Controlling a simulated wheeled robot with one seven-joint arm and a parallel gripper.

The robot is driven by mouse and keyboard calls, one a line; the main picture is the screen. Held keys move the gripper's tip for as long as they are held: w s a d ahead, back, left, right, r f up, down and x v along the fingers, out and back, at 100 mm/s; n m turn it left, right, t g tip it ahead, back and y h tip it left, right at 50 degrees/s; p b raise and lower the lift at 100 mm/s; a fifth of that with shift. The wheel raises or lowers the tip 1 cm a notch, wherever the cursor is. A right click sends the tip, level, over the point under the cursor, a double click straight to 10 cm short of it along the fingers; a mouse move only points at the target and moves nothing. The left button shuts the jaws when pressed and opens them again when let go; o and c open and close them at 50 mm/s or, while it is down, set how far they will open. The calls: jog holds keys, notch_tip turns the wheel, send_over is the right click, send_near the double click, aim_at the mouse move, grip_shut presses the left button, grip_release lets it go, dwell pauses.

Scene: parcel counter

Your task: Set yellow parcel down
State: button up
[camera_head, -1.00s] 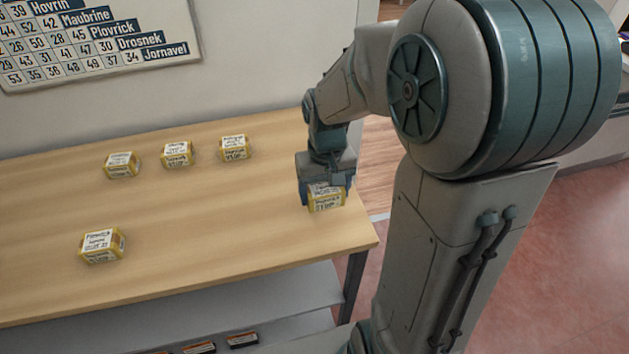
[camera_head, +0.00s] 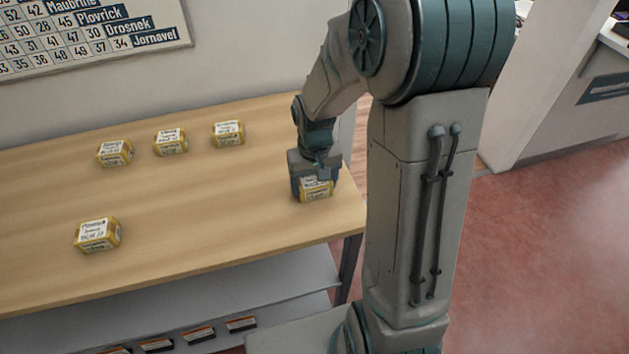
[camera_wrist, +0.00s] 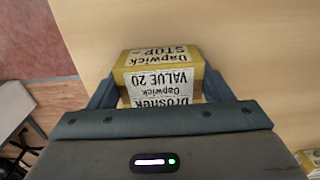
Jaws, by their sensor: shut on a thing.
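The yellow parcel (camera_head: 316,190) has white labels and is between the fingers of my gripper (camera_head: 314,180), at the right end of the wooden table. In the wrist view, the parcel (camera_wrist: 160,70) shows labels reading "Dapwick", "VALUE 20" and "Drosnek", with the gripper fingers (camera_wrist: 160,92) on both sides of it. My gripper is shut on the parcel. The parcel is at or just above the table surface; I cannot tell whether it touches.
The wooden table (camera_head: 200,200) holds three more yellow parcels (camera_head: 171,142) in a back row and one parcel (camera_head: 97,234) at front left. The table's middle is clear. A lower shelf (camera_head: 230,290) sits below. A number chart (camera_head: 90,35) hangs on the wall.

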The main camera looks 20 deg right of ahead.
aim_at(314, 180)
jog(key=o, duration=1)
jog(key=shift+f, duration=0.1)
jog(key=shift+o, duration=0.2)
notch_tip(314, 180, up, 11)
jog(key=s+r+t, duration=0.3)
jog(key=s, duration=1.1)
jog(key=shift+s+r, duration=0.15)
jog(key=shift+r, duration=0.15)
